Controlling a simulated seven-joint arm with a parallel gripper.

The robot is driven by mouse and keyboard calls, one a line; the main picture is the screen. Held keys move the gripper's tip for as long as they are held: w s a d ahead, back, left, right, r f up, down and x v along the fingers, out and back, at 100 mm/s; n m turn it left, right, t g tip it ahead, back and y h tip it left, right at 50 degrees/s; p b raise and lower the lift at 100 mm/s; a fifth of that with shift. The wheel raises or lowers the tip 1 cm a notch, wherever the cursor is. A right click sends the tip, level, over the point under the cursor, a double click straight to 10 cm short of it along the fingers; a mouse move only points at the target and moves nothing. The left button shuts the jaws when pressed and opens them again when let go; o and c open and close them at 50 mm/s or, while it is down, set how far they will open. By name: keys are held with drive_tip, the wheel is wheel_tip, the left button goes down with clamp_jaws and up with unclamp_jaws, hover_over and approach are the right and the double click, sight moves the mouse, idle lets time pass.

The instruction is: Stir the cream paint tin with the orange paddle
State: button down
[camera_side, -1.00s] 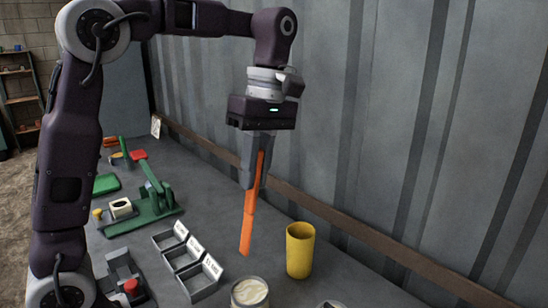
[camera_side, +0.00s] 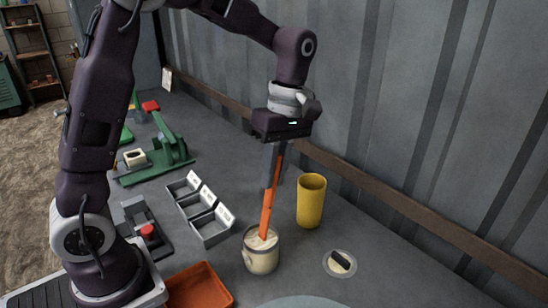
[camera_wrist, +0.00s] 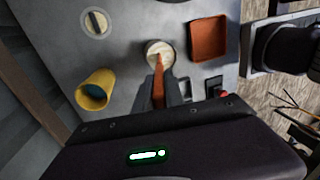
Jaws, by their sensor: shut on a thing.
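The orange paddle (camera_side: 267,205) is held upright, slightly tilted, in my gripper (camera_side: 275,165). Its lower end is inside the mouth of the cream paint tin (camera_side: 261,258), at the pale paint surface. How deep the tip goes is hidden. In the wrist view the paddle (camera_wrist: 158,88) points from between the fingers into the tin (camera_wrist: 151,47). My gripper is shut on the paddle's upper part, above the tin.
A yellow cup (camera_side: 311,203) stands right of the tin. A round dish with a dark-and-cream piece (camera_side: 340,262) lies at the right. An orange-red tray (camera_side: 200,287) is at front left. Grey labelled bins (camera_side: 209,225) and a red-button device (camera_side: 147,232) stand left.

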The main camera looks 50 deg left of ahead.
sight(268, 206)
drive_tip(key=shift+s+f, duration=0.25)
drive_tip(key=shift+f, duration=1)
drive_tip(key=shift+s+f, duration=0.25)
drive_tip(key=shift+f, duration=0.95)
